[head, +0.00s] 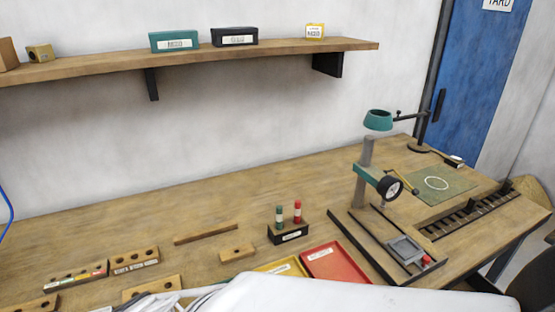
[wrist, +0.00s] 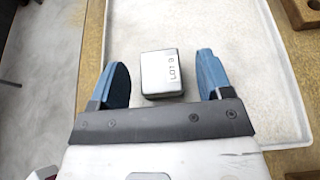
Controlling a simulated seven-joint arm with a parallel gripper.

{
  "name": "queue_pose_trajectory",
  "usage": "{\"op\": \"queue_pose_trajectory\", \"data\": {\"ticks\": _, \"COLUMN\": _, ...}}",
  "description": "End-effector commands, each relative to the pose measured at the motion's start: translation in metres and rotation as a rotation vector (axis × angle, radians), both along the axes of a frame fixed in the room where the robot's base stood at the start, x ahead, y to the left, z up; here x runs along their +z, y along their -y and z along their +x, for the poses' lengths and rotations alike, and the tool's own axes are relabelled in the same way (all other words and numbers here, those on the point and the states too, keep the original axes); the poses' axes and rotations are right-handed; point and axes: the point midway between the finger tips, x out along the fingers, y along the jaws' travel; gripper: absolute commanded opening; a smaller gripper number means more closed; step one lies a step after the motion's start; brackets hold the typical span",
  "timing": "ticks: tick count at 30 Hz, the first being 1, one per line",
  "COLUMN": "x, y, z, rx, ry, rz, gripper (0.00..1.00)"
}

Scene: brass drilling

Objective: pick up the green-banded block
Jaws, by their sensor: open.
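No block with a green band can be made out for certain in either view. In the wrist view a small grey block (wrist: 161,73) with lettering that looks like "LOT B" lies on a pale rectangular tray or sheet (wrist: 240,75). I see no green on its visible faces. My gripper (wrist: 160,72) is open, with one blue finger on each side of this block and a gap visible on both sides. Whether the fingers are down at the block's height, I cannot tell. In the head view my gripper is not visible.
In the wrist view a wooden block with holes (wrist: 301,12) is at the top right. The head view shows a yellow tray (head: 283,266), a red tray (head: 338,262), a black holder (head: 288,233) with green and red bottles, a drill stand (head: 362,178) and wooden racks (head: 134,261).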

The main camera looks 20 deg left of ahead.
Motion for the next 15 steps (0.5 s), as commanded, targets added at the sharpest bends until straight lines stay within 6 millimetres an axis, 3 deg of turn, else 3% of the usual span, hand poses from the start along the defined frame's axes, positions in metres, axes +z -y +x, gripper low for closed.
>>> {"op": "queue_pose_trajectory", "data": {"ticks": 6, "x": -0.008, "y": -0.013, "z": -0.015, "rx": 0.002, "ry": 0.000, "rz": 0.000, "gripper": 0.72}}
{"op": "queue_pose_trajectory", "data": {"ticks": 15, "x": -0.010, "y": -0.017, "z": -0.018, "rx": 0.000, "ry": 0.001, "rz": 0.001, "gripper": 0.72}}
